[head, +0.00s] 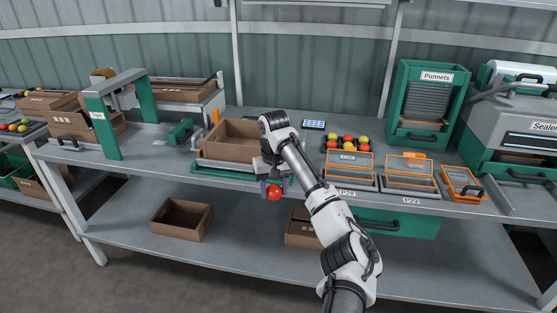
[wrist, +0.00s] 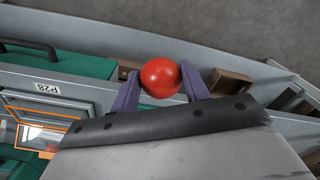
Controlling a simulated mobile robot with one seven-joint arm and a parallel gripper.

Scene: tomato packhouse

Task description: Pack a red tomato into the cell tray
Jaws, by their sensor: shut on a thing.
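My gripper (head: 274,190) is shut on a red tomato (head: 275,192) and holds it in front of the workbench's front edge. In the wrist view the tomato (wrist: 160,77) sits between the two purple fingers of the gripper (wrist: 161,85), touching both. A dark tray (head: 327,148) with several red and yellow tomatoes stands on the bench, to the right of and behind the gripper. Whether it has cells is too small to tell. In front of it is an orange-edged tray (head: 351,166) above the label P28, which also shows in the wrist view (wrist: 42,87).
An open cardboard box (head: 235,140) stands on the bench behind the gripper. A second orange-edged tray (head: 410,170) and a small orange bin (head: 463,184) lie to the right. Cardboard boxes (head: 181,219) sit on the lower shelf. A green Punnets dispenser (head: 427,103) stands at the back.

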